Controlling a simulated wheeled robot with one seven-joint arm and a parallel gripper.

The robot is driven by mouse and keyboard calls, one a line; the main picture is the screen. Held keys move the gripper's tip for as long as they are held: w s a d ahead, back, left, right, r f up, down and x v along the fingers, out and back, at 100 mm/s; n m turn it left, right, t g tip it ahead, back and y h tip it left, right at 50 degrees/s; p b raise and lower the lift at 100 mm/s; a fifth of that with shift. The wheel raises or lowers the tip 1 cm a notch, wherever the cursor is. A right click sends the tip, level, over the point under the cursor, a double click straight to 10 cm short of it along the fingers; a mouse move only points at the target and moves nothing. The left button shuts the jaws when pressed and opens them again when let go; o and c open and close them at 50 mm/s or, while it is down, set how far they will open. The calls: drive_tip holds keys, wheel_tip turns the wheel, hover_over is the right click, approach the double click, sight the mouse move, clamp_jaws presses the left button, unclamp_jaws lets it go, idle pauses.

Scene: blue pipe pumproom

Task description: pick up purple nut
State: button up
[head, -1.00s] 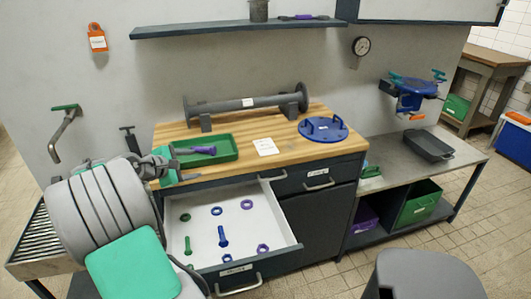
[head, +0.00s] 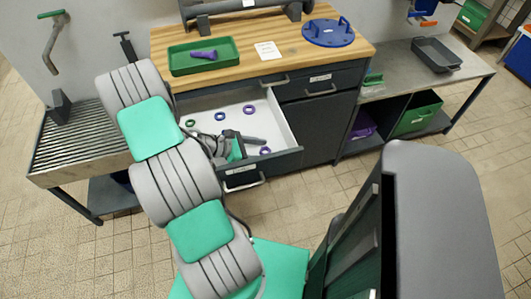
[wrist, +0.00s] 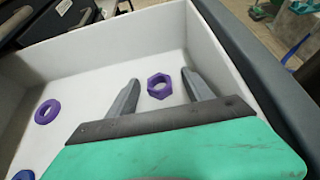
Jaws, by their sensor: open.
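A purple hex nut (wrist: 159,86) lies on the drawer floor in the wrist view, in the gap between my fingers as seen there. In the head view, the purple nut (head: 264,150) lies near the drawer's front right corner. My gripper (wrist: 160,77) is open and empty, its two grey fingers on either side of the nut in the picture. How far the fingertips are above it is hard to tell. In the head view, my gripper (head: 258,139) is inside the open white drawer (head: 283,128), close to the nut.
A purple ring (wrist: 46,111) and a blue nut (wrist: 24,175) lie left of my gripper. A green ring (head: 190,122) is at the drawer's left. The drawer walls stand close around my gripper.

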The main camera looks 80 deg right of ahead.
drive_tip(key=shift+c, duration=0.5)
clamp_jaws()
